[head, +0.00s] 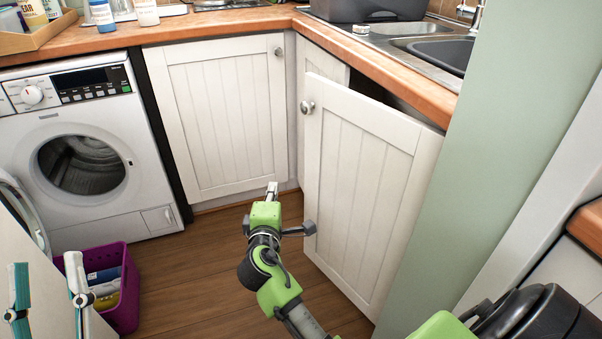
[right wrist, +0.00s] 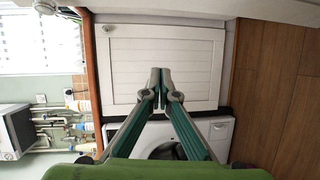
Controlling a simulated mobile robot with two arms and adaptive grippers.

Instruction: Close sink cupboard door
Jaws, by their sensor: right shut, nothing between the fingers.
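The sink cupboard door (head: 365,185) is a white panelled door with a round knob (head: 307,107). It stands open under the sink worktop, with a dark gap behind its top edge. My right gripper (head: 272,188) is shut and empty, left of the door's free edge in the head view. A dark part of my right wrist appears close to that edge; I cannot tell if it touches. The right wrist view shows the shut fingertips (right wrist: 161,72) in front of another white cupboard door (right wrist: 165,60). My left gripper (head: 46,265) is open and empty at the lower left.
A closed white cupboard door (head: 222,115) stands beside the washing machine (head: 85,155). A purple basket (head: 128,295) sits on the wooden floor at the left. A green wall (head: 490,130) is right of the open door. Floor before the cupboards is clear.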

